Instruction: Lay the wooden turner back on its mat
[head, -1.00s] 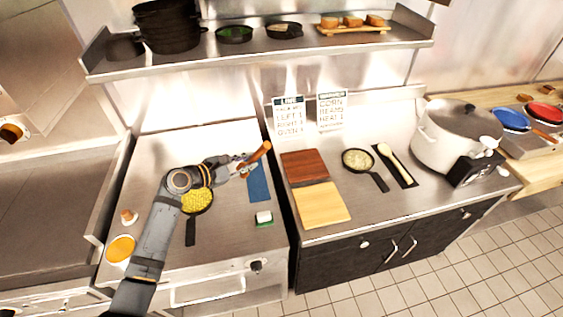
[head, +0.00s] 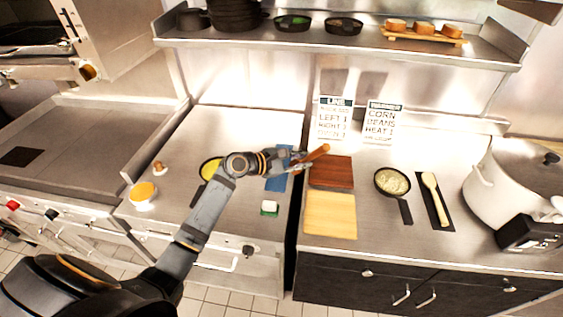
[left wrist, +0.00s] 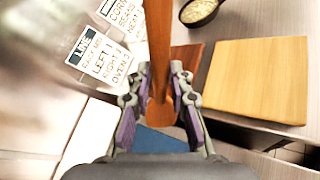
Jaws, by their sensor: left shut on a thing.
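The wooden turner (head: 316,154) is orange-brown, and my left gripper (head: 299,163) is shut on it. In the head view it is raised near the gap between the left worktop and the dark brown board. In the left wrist view the turner (left wrist: 159,40) runs up the picture from between the fingers (left wrist: 160,85). A blue mat (head: 283,158) lies bare below and left of the gripper, partly hidden by the arm. A bare dark mat (head: 20,156) lies on the far-left counter. Which of them is the turner's mat, I cannot tell. My right gripper is not in view.
A dark brown board (head: 331,171) and a light board (head: 330,214) lie right of the gap. Further right are a small pan (head: 392,182), a pale spoon (head: 435,194) on a black mat and a white pot (head: 505,190). A yellow-filled pan (head: 208,168) is partly behind my arm.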

